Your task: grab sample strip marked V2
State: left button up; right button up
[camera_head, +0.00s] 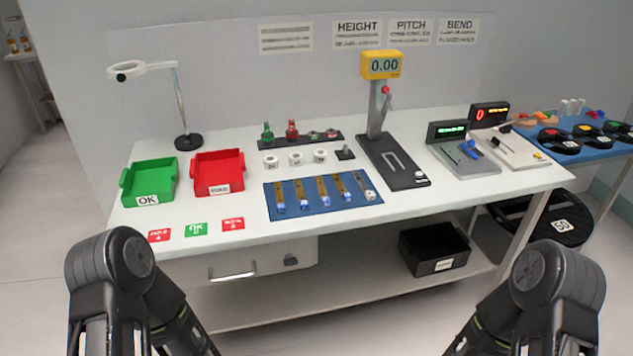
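Several sample strips lie side by side on a blue mat (328,212) on the white table. Most are brown-gold with blue-white tags at their near ends, such as the leftmost strip (279,192), a middle strip (321,187) and another to its right (341,185). The rightmost strip (364,184) looks greyer. The tag markings are too small to read, so I cannot tell which is V2. Only dark links of my two arms show at the bottom left and bottom right. Neither gripper's fingertips are in view.
A green OK tray (130,186) and a red tray (218,191) stand at the left, behind small cards. White rolls (295,159) sit behind the mat. A gauge with a yellow display (382,65) stands right. The table's front strip is mostly clear.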

aim_at(281, 206)
jog(key=i+l+z, duration=0.1)
jog(key=i+l, duration=0.6)
